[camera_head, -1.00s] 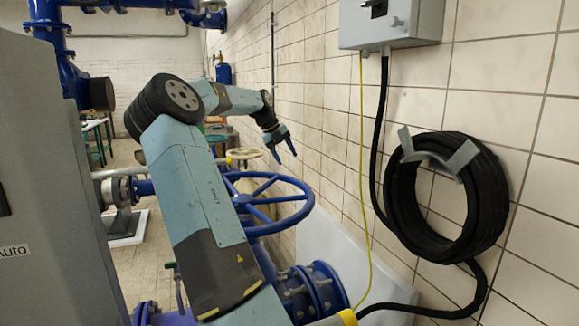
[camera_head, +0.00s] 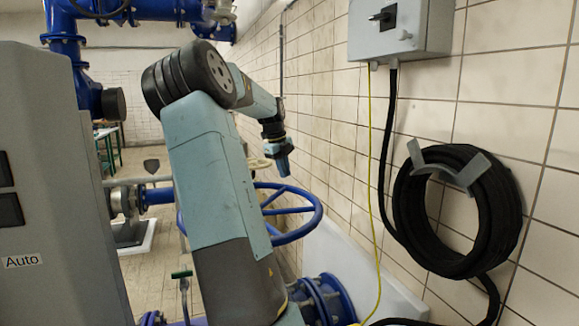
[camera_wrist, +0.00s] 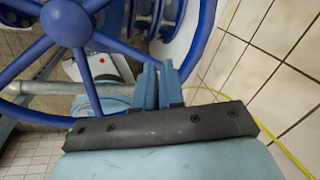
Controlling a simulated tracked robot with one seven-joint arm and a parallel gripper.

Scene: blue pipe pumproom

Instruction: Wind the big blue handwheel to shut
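The big blue handwheel (camera_head: 317,219) lies roughly level at the centre of the head view, its left part hidden behind my arm. In the wrist view its hub (camera_wrist: 66,22), spokes and rim fill the upper left. My gripper (camera_head: 284,168) is above the far side of the wheel in the head view, pointing down. In the wrist view my two blue fingers (camera_wrist: 159,68) stand close together, with nothing seen between them. Their tips overlap the rim area in the picture; I cannot tell whether they touch it.
A tiled wall runs along the right, with a grey switch box (camera_head: 400,30), a coiled black hose (camera_head: 405,205) and a yellow-green cable (camera_head: 371,150). A grey cabinet (camera_head: 50,150) stands at the left. A blue flanged pipe (camera_head: 328,295) is below the wheel.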

